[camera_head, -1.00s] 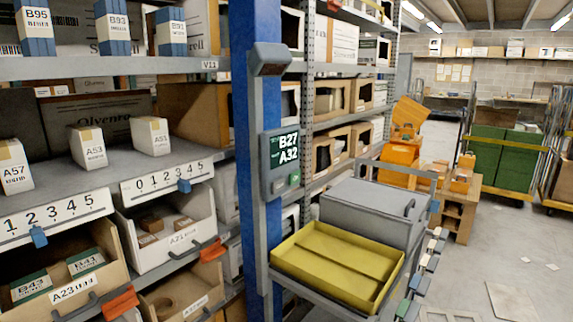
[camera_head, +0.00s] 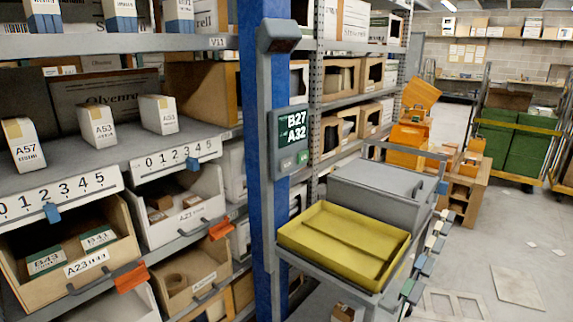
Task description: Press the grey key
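A dark display unit (camera_head: 291,130) showing "B27" and "A32" is fixed to the blue rack post (camera_head: 252,80). Two small keys sit at its lower edge. The grey key (camera_head: 287,164) is on the left and a green key (camera_head: 302,157) is on the right. Both are small in the picture, and I cannot tell whether either is pressed in. Nothing covers them. Neither of my grippers is in view.
Shelves with boxes and open bins (camera_head: 70,245) stand left of the post. A cart with a yellow tray (camera_head: 345,250) and a grey lidded box (camera_head: 378,190) stands to its right, below the display. Bare floor (camera_head: 480,245) lies at the right.

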